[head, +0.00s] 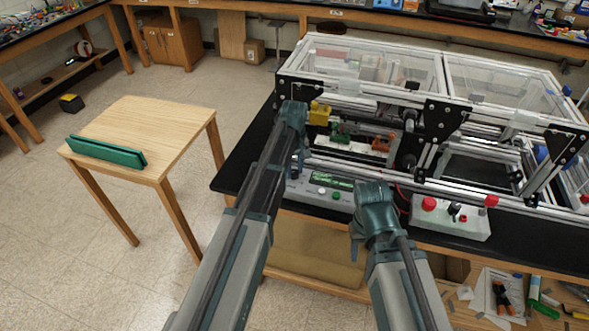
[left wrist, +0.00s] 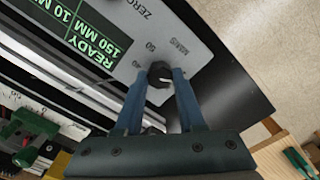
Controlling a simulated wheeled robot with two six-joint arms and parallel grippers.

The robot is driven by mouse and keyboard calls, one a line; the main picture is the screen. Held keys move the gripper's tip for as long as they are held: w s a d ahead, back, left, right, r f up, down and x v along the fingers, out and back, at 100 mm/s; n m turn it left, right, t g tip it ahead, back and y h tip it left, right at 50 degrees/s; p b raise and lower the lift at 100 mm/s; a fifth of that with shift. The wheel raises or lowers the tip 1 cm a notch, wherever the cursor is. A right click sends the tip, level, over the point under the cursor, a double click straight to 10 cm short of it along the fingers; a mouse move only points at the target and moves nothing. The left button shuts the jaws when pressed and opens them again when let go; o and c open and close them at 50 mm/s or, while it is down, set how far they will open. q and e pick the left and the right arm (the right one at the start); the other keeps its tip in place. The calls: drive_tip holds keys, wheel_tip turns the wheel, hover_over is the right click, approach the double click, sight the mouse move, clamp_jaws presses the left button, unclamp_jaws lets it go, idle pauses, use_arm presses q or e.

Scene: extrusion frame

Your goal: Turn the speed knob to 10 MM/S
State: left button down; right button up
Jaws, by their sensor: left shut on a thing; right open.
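The speed knob (left wrist: 158,76) is small, round and black, on a light grey control panel (left wrist: 190,22). My left gripper (left wrist: 160,74) is shut on the knob, one blue finger on each side. Small printed marks, among them 50 and MM/S, stand beside the knob; I cannot tell which mark it points to. The panel's green display (left wrist: 88,32) reads READY, 10 MM with the end cut off, and 150 MM. In the head view, my left gripper (head: 296,168) is at the left end of the panel (head: 308,192) and hides the knob. My right gripper (head: 357,238) is open and empty in front of the panel.
The clear-covered extrusion frame (head: 375,68) stands behind the panel on the black bench. A box with red buttons (head: 450,216) sits to the right of my right gripper. A small wooden table (head: 160,125) with a green piece (head: 105,151) stands at left, with open floor around it.

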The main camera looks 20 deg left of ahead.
sight(295, 173)
use_arm(q)
drive_tip(key=c, duration=0.5)
unclamp_jaws()
wheel_tip(295, 173, up, 14)
drive_tip(key=p, duration=1.3)
drive_tip(key=shift+p, duration=0.4)
drive_tip(key=shift+f, duration=0.15)
drive_tip(key=s+d+f+m+b, duration=0.4)
drive_tip(key=s, duration=0.4)
drive_tip(key=s+d+f+m+b, duration=0.4)
drive_tip(key=s+d, duration=0.1)
drive_tip(key=s, duration=0.3)
drive_tip(key=s+d+f+m+y+b, duration=0.1)
drive_tip(key=s+d+f+m+b, duration=0.3)
drive_tip(key=s, duration=0.4)
drive_tip(key=shift+s+d+m, duration=0.15)
drive_tip(key=shift+s+m, duration=0.15)
